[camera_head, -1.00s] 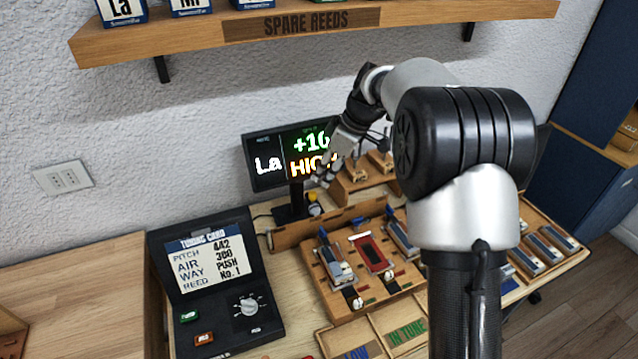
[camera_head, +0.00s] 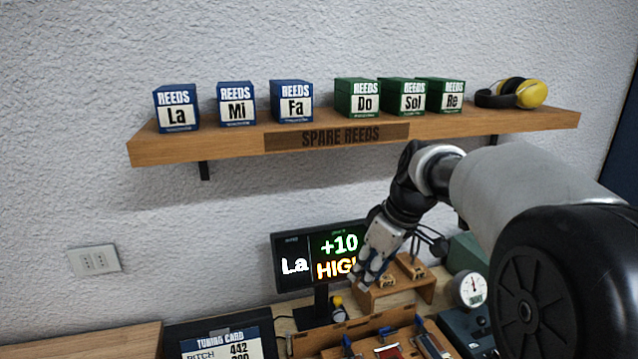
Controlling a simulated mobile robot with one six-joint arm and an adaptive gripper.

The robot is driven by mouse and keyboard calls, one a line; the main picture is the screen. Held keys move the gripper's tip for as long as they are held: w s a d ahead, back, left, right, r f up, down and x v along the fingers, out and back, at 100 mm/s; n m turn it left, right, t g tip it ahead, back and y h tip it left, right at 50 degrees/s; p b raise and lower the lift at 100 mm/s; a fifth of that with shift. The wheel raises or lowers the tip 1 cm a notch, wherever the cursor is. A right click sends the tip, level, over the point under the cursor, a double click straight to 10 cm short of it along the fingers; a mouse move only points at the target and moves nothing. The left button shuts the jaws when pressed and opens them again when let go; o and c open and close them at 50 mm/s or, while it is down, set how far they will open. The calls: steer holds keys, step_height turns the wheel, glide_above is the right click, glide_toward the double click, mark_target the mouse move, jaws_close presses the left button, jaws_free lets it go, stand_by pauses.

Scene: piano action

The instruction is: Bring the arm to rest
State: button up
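My arm comes in from the right and reaches over the workbench. My gripper (camera_head: 369,277) points down in front of the right part of a dark display (camera_head: 292,245) that reads "La", "+10" and "HIGH". The gripper is above and left of a small wooden stand (camera_head: 408,291). Its fingers are small and partly merge with the display behind, so I cannot tell whether they are open or shut. I see no object clearly held in it.
A wooden shelf (camera_head: 230,147) marked "SPARE REEDS" holds several blue and green reed boxes (camera_head: 176,108) and yellow ear muffs (camera_head: 520,93). A round gauge (camera_head: 470,288) stands right of the stand. A tuning card panel (camera_head: 225,345) is at the lower left.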

steer(key=s+r+m+h, duration=0.25)
steer(key=s+m, duration=0.25)
steer(key=s, duration=1.2)
steer(key=s+d+f+m+t, duration=0.1)
steer(key=s+f+m, duration=0.1)
steer(key=s, duration=0.4)
steer(key=s+d+f+m, duration=0.1)
steer(key=s+f+m, duration=0.1)
steer(key=s, duration=0.5)
steer(key=shift+d+f+t, duration=0.25)
steer(key=shift+f+t, duration=0.15)
steer(key=shift+f, duration=0.1)
steer(key=shift+h, duration=0.25)
